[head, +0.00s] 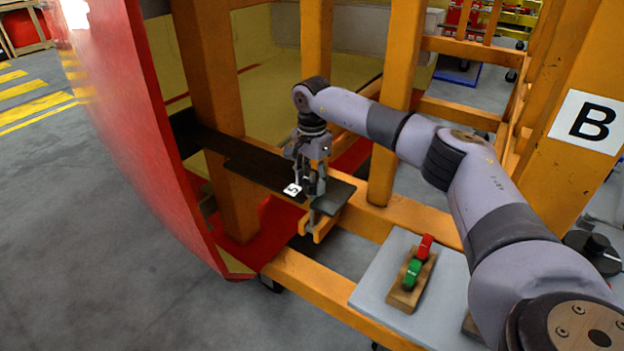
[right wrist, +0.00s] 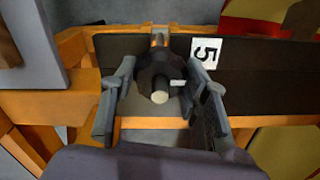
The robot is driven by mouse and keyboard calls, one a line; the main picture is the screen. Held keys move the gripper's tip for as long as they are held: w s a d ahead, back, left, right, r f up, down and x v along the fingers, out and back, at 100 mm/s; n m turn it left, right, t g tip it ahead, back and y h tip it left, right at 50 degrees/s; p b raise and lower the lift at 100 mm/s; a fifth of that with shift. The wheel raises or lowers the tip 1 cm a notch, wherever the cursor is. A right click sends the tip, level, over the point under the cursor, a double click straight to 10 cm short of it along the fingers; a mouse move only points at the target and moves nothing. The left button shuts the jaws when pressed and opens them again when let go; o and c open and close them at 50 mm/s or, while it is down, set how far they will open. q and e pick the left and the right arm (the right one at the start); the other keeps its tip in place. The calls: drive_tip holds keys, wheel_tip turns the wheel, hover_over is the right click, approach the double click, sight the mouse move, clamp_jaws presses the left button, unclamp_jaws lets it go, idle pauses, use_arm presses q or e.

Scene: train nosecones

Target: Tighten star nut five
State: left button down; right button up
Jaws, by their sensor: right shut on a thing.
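Star nut five (right wrist: 151,72) shows in the right wrist view as a dark knob around a bolt with a pale round end. A white label with the number 5 (right wrist: 205,52) is beside it on the dark bar; the label also shows in the head view (head: 292,190). My right gripper (head: 312,194) points down at the end of the dark bar (head: 252,172). In the right wrist view its two fingers (right wrist: 160,92) stand on either side of the nut, shut on it. In the head view the fingers hide most of the nut. My left gripper is out of view.
The large red nosecone (head: 135,130) stands at the left. Orange frame posts (head: 210,100) and beams surround the bar. A grey panel (head: 375,285) at the right front bears a wooden block with red and green handles (head: 412,270). A sign B (head: 590,121) is on the right post.

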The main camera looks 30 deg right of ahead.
drive_tip(key=shift+c, duration=0.8)
